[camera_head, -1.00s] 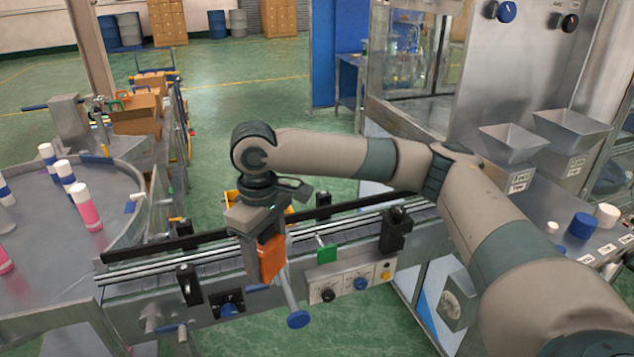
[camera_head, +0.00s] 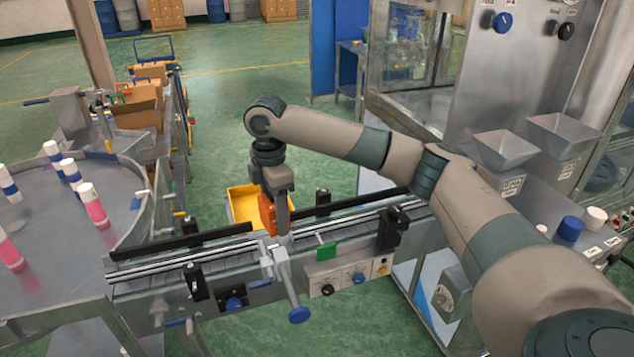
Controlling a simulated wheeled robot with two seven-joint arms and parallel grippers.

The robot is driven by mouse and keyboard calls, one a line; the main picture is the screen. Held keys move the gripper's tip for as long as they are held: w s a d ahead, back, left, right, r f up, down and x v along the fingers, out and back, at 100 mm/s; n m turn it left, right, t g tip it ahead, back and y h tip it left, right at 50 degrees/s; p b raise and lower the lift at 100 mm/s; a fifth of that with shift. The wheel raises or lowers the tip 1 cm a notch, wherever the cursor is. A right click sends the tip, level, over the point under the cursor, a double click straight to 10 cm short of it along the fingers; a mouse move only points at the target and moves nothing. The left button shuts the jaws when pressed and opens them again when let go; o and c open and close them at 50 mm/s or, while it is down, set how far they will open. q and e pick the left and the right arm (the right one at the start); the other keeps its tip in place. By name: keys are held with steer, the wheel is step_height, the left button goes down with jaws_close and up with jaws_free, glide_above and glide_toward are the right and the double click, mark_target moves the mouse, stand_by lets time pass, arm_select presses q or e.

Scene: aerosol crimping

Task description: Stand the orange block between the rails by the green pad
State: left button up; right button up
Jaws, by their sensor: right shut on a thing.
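My right gripper (camera_head: 278,212) is shut on the orange block (camera_head: 267,214) and points down. The block is upright at the far side of the conveyor, near the gap in the black back rail (camera_head: 190,243). I cannot tell whether its lower end touches anything. The bright metal rails (camera_head: 180,265) run along the conveyor in front of it. The green pad (camera_head: 327,252) is on the conveyor's near side, to the right of and nearer than the block. My left gripper is not in view.
A yellow bin (camera_head: 242,204) is behind the conveyor, close to the block. A blue-ended handle (camera_head: 298,314) sticks out in front. Black brackets (camera_head: 392,228) stand at the rails. A round table (camera_head: 118,205) with pink and white cans is at left.

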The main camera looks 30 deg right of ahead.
steer(key=w+d+n+p, duration=0.2)
steer(key=d+n+p, duration=0.1)
steer(key=d+n, duration=0.4)
steer(key=w+d+f+n+p, duration=0.1)
steer(key=w+d+n+p, duration=0.1)
steer(key=d+n+p, duration=0.2)
steer(key=d+n, duration=0.3)
steer(key=n, duration=0.2)
steer(key=shift+w+d, duration=0.2)
steer(key=shift+w, duration=0.05)
steer(key=shift+f, duration=0.25)
steer(key=shift+f+b, duration=3)
steer(key=shift+f, duration=3.05)
